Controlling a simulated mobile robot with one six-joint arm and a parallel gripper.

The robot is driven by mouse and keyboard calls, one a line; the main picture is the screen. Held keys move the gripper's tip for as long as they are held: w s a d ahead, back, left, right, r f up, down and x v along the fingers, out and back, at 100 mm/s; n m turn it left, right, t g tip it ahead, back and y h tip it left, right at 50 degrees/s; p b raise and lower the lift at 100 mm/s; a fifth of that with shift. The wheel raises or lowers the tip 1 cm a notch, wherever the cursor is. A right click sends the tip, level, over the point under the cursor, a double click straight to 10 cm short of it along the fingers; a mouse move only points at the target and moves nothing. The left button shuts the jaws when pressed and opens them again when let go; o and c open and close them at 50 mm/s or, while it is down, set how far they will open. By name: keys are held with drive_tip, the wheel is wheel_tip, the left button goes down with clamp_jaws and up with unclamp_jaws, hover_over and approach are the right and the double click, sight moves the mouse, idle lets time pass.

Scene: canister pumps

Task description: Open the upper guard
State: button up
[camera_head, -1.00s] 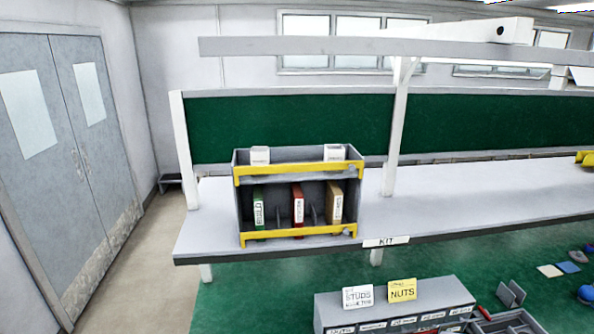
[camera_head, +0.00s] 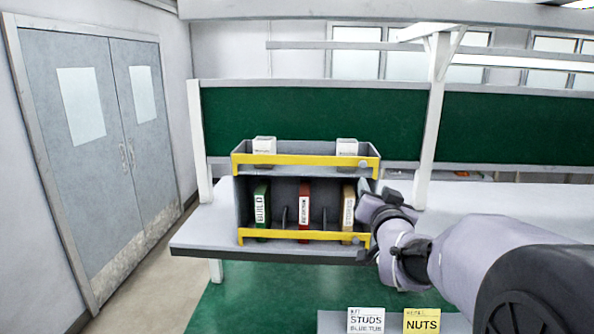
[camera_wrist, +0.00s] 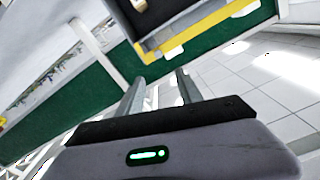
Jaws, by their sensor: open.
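The upper guard (camera_head: 305,160) is a yellow bar across the front of the top shelf of a grey rack (camera_head: 237,205). It is shut across the shelf, with a round grey knob (camera_head: 365,164) near its right end. A similar lower guard (camera_head: 300,236) crosses the bottom shelf. My gripper (camera_head: 372,203) is beside the rack's right side, below the upper guard. In the wrist view my gripper (camera_wrist: 158,88) has its two fingers apart with nothing between them. A yellow bar (camera_wrist: 205,35) shows beyond them; I cannot tell which guard it is.
Two white boxes (camera_head: 264,146) stand on the top shelf. Green (camera_head: 261,208), red (camera_head: 304,210) and tan (camera_head: 348,208) binders stand on the lower shelf. The rack is at the left end of a white bench (camera_head: 205,215). A white post (camera_head: 432,130) rises right of it.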

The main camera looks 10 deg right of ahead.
sight(364, 164)
drive_tip(key=p+x, duration=0.5)
drive_tip(key=x, duration=1.1)
drive_tip(key=shift+w+d+f, duration=0.15)
drive_tip(key=shift+w+d, duration=0.1)
drive_tip(key=shift+d, duration=0.05)
drive_tip(key=shift+s+a, duration=0.1)
drive_tip(key=shift+c, duration=0.9)
clamp_jaws()
